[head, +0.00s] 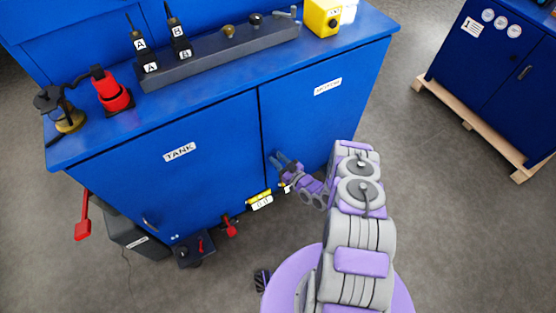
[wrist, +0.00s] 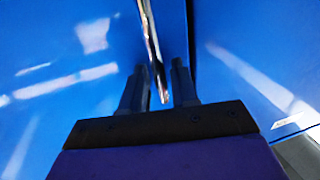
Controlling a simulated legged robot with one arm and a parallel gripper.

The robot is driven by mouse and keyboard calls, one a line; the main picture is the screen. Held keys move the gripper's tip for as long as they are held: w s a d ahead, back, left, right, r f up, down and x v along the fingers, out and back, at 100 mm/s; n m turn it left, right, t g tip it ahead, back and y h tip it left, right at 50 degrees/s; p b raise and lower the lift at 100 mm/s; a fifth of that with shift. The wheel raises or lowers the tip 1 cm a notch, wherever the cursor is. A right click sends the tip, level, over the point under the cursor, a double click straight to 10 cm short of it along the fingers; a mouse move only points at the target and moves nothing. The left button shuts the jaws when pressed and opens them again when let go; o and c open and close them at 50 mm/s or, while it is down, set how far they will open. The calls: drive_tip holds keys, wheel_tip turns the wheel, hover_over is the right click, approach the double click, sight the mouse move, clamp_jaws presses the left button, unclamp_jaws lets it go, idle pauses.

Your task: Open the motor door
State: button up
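The motor door (head: 315,120) is the right blue door of the cabinet, with a white label near its top right. It looks shut, flush with the tank door. My gripper (head: 278,159) is at the motor door's left side, close to the seam between the doors. In the wrist view, a shiny metal handle (wrist: 152,45) runs between the two dark fingers of my gripper (wrist: 158,72). The fingers are apart, with a gap visible beside the handle. The head view does not show the handle, which is hidden at my gripper.
The tank door (head: 200,165) is on the left. A red valve handle (head: 230,227) and a yellow-marked part (head: 261,200) sit low at the front. A dark box (head: 195,250) stands at lower left. Floor (head: 440,190) to the right is clear, up to another cabinet (head: 495,65).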

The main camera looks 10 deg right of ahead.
clamp_jaws()
idle(0.4)
drive_tip(key=shift+s, duration=0.15)
